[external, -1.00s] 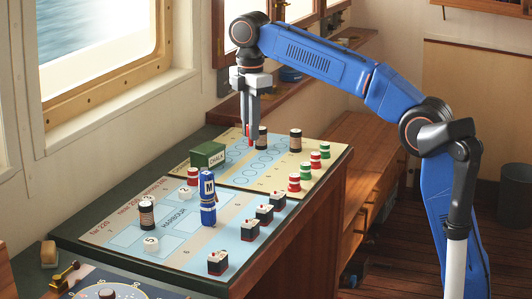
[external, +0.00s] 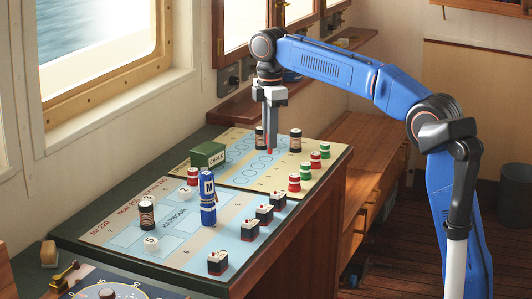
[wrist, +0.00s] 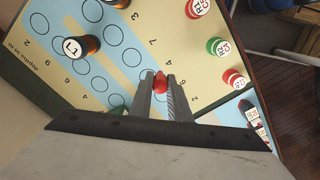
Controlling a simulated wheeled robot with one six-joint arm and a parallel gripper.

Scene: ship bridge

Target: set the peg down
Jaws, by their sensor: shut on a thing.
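A small red peg (wrist: 160,83) is held between the fingertips of my gripper (wrist: 160,92) in the wrist view. In the external view the red peg (external: 270,151) shows just below the fingertips of my gripper (external: 271,146). My gripper points down over the chart board (external: 236,204), above its far half with the printed circles. I cannot tell whether the peg touches the board.
Dark barrels (external: 295,140) stand near the gripper. Red and green pieces (external: 315,160) line the right edge. A green chalk box (external: 208,155), a blue marker (external: 208,198) and several ship blocks (external: 264,214) stand on the board.

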